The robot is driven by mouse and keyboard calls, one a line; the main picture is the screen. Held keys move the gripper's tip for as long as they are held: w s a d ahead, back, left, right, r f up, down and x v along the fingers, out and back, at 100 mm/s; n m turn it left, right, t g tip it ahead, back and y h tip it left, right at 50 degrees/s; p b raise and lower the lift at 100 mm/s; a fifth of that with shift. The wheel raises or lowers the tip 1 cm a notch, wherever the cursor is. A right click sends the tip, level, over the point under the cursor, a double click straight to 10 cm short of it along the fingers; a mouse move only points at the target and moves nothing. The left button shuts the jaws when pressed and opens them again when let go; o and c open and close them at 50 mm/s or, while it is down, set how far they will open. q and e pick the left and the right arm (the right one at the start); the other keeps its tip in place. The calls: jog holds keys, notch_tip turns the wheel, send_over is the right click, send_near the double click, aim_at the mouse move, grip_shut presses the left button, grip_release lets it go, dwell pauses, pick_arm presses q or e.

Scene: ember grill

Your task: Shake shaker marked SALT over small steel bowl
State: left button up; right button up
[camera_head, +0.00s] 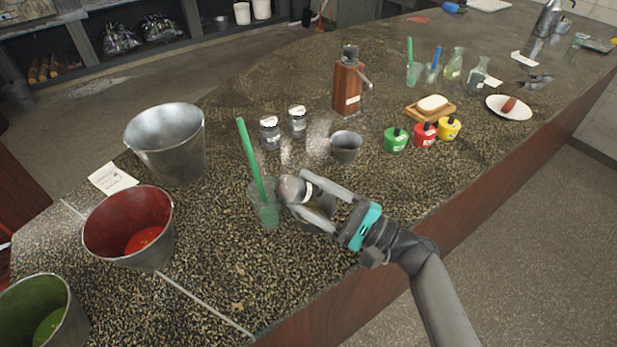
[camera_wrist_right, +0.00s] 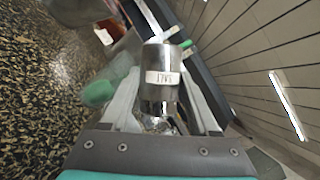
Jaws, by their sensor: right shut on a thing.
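My right gripper (camera_head: 312,192) comes in from the lower right and is shut on a steel shaker (camera_head: 292,188). The shaker looks tilted, its rounded end pointing left, above the counter beside the green-stick glass. In the right wrist view the shaker (camera_wrist_right: 160,60) sits between the fingers, with a white label (camera_wrist_right: 162,78) that seems to read SALT, upside down. A small steel bowl (camera_head: 346,146) stands empty-looking on the counter, behind the gripper. A dark rounded shape under the gripper is partly hidden; I cannot tell what it is. My left gripper is not in view.
A glass with a green stick (camera_head: 265,208) stands close left of the gripper. Two labelled jars (camera_head: 270,132) and a wooden mill (camera_head: 347,85) stand behind. Large buckets (camera_head: 168,140) fill the left. Green, red and yellow pots (camera_head: 396,140) stand right. The front counter is clear.

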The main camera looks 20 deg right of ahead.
aim_at(308, 187)
notch_tip(308, 187, up, 4)
jog(key=shift+r, duration=0.25)
notch_tip(308, 187, up, 6)
jog(key=p, duration=0.5)
jog(key=shift+f, duration=0.1)
jog(key=n+g, duration=0.1)
jog(key=n, duration=0.2)
jog(key=shift+b, duration=0.4)
jog(key=n, duration=0.2)
jog(key=n+g, duration=0.1)
jog(key=n, duration=0.1)
jog(key=shift+r+g+h, duration=0.3)
jog(key=shift+r+h, duration=0.05)
jog(key=shift+h, duration=0.05)
